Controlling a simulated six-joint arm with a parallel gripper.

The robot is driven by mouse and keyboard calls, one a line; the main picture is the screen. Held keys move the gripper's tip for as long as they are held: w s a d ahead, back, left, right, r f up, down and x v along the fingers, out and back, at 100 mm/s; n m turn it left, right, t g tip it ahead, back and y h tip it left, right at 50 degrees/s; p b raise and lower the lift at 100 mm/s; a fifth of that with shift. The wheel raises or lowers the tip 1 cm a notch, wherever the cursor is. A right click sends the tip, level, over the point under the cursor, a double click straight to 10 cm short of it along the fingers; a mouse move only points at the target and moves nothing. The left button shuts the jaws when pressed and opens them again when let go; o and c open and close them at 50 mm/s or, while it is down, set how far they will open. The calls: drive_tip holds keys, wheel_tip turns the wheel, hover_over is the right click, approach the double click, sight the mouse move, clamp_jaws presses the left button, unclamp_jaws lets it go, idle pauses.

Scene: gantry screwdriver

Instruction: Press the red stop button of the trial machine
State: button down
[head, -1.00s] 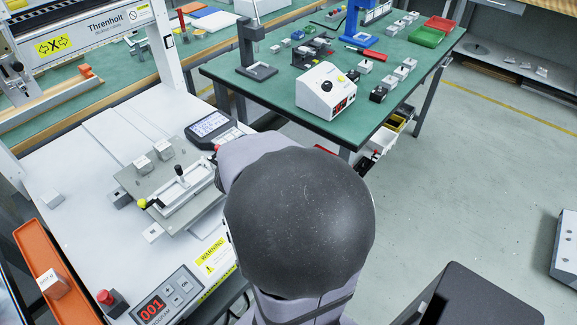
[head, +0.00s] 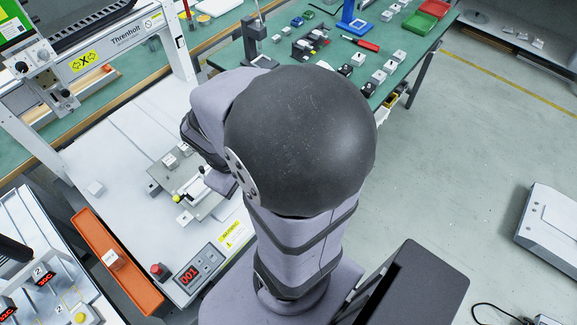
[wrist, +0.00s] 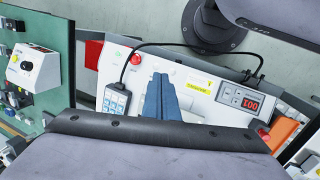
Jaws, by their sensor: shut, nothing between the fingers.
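A red mushroom button (head: 157,270) stands on the front corner of the white machine bed, beside the control panel (head: 200,270) showing 001. In the wrist view, this red button (wrist: 263,132) is at right, by the panel (wrist: 240,100). A second red button (wrist: 136,59) is on a white surface, left of my gripper in the picture. My gripper (wrist: 160,78) shows as dark blue fingers closed together, with nothing held. It points over the white bed, and both buttons are apart from it in the picture. In the head view my arm hides the fingertips.
A handheld keypad (wrist: 117,99) with a black cable lies left of my fingers. A fixture plate (head: 203,203) sits on the bed near my arm. A gantry (head: 120,45) stands behind. Green benches lie beyond.

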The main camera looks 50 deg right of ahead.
drive_tip(key=w+a+r+m+y+p, duration=0.1)
drive_tip(key=a+r+y+p, duration=0.1)
drive_tip(key=a+r+p, duration=0.6)
drive_tip(key=w+a+r+y+p, duration=0.1)
drive_tip(key=a+r+p, duration=0.3)
drive_tip(key=r+p, duration=0.75)
drive_tip(key=s+d+f+m+y+b, duration=0.3)
drive_tip(key=s+d+f+m+b, duration=0.25)
drive_tip(key=f+m, duration=0.3)
drive_tip(key=s+d+f+m+y+b, duration=0.2)
drive_tip(key=s+d+f+m+b, duration=0.35)
drive_tip(key=d+f+m, duration=0.35)
drive_tip(key=w+d+f+m+t+h, duration=0.2)
drive_tip(key=d+m, duration=0.3)
drive_tip(key=m, duration=0.4)
drive_tip(key=w+d+f+m+t+h, duration=0.2)
drive_tip(key=d+m, duration=0.3)
drive_tip(key=m, duration=0.4)
drive_tip(key=shift+w+d+f+m+t+h, duration=0.35)
drive_tip(key=shift+f+t+h, duration=0.05)
drive_tip(key=shift+f, duration=0.25)
drive_tip(key=b+x, duration=0.5)
drive_tip(key=x, duration=0.9)
